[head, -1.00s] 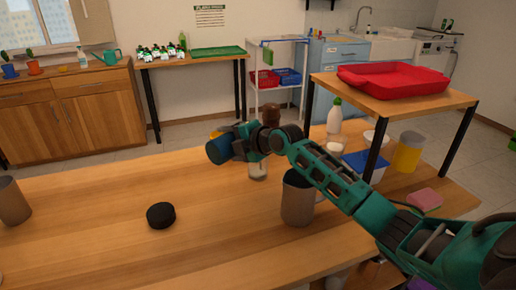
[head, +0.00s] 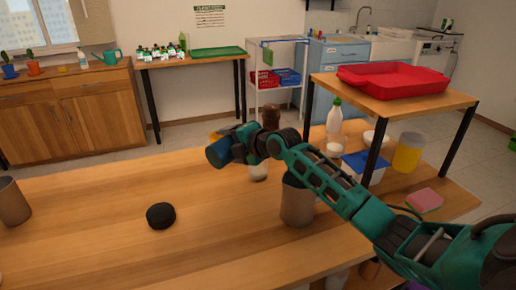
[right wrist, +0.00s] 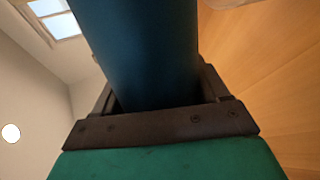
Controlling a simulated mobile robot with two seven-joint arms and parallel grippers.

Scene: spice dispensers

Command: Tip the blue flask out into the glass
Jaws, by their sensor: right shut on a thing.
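The blue flask (head: 218,152) is in my right gripper (head: 238,146), held above the table and tilted well over, its blue end towards the lower left. In the right wrist view the flask (right wrist: 140,50) fills the space between the jaws. A small clear glass (head: 258,173) with a pale lower part stands on the table below and right of the flask; my gripper and wrist hide its top. I cannot tell whether anything flows from the flask. My left gripper is not in view.
A grey-brown cup (head: 297,203) stands under my right forearm, and another cup (head: 12,202) is at the left edge. A black round puck (head: 161,215) lies at front left. A brown bottle (head: 271,117) stands behind my wrist. A raised shelf holds a red tray (head: 392,80).

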